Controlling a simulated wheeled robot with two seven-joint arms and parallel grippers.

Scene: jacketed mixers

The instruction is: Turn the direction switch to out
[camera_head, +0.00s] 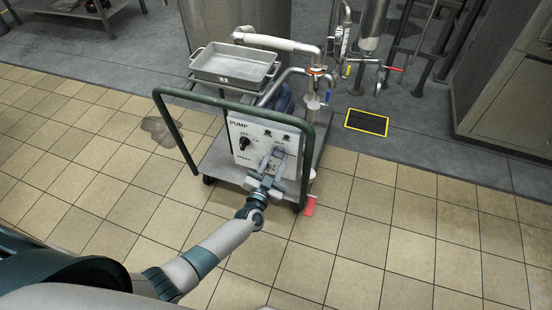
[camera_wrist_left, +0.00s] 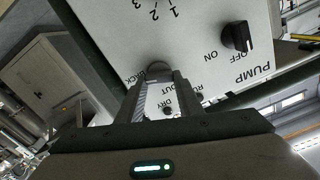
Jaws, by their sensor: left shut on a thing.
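The pump's white control panel (camera_head: 250,165) faces me on a cart, with PUMP at its upper left. My left gripper (camera_head: 272,158) is at the panel's right half. My right gripper is not in view.
The cart's green handle rail (camera_head: 235,105) arches around the panel. A metal tray (camera_head: 235,65) sits behind it. Pipes with a red-handled valve (camera_head: 393,69) stand at the back right. The tiled floor in front is clear.

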